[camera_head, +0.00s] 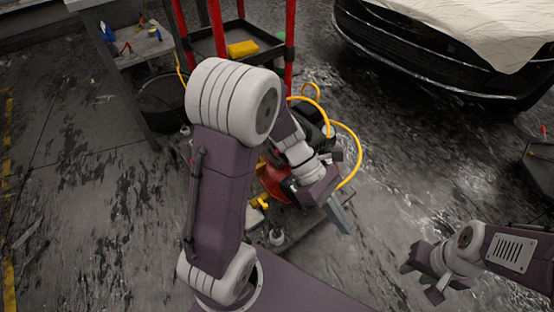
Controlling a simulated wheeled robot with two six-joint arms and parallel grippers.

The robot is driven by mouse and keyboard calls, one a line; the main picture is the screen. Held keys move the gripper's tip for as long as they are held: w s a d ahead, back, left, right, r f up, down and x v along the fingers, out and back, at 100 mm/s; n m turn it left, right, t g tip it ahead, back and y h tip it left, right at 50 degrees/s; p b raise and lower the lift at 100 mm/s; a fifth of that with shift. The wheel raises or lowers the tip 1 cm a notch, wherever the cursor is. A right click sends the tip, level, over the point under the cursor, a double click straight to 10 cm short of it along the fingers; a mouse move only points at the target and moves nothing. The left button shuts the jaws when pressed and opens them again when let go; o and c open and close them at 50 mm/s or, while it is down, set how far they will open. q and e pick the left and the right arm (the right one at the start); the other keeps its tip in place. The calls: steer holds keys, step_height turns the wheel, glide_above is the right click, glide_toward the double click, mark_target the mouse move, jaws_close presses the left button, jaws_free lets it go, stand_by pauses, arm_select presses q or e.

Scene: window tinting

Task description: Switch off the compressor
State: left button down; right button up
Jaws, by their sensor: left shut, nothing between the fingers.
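The compressor (273,180) stands on the floor in the middle of the view, with a red tank, a dark top and a yellow hose (357,160) looping out to its right. My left arm covers much of it, and its switch cannot be made out. My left gripper (338,214) is shut and empty, pointing down at the compressor's right side; I cannot tell whether it touches it. My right gripper (420,277) is at the lower right, open and empty, well apart from the compressor.
A red-framed cart (288,53) with a yellow item (242,48) on its tray stands behind the compressor. A grey workbench (145,52) with tools is at upper left, a dark bucket (163,105) beside it. A partly covered black car (420,57) is at upper right. The left floor is mostly clear.

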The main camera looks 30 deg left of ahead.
arm_select(q)
steer(key=w+a+r+n+t+h, duration=0.1)
steer(key=w+a+n+t+h, duration=0.2)
steer(key=w+n, duration=0.45)
steer(key=w+a+r+n+t+h, duration=0.1)
steer(key=w+n+t+h, duration=0.4)
steer(key=w, duration=0.4)
steer(key=w+a+f+n+t+y+p, duration=0.25)
steer(key=w+a+f+n+t, duration=0.25)
steer(key=a+n+t, duration=0.35)
steer(key=a+f+n+t+y, duration=0.4)
steer(key=a+f+n+y, duration=0.35)
steer(key=a, duration=0.45)
steer(key=s+a+f+n+y, duration=0.5)
steer(key=s+f, duration=0.3)
steer(key=f, duration=0.4)
steer(key=shift+s+n, duration=0.4)
steer(key=shift+n, duration=0.35)
steer(key=shift+w+d, duration=0.1)
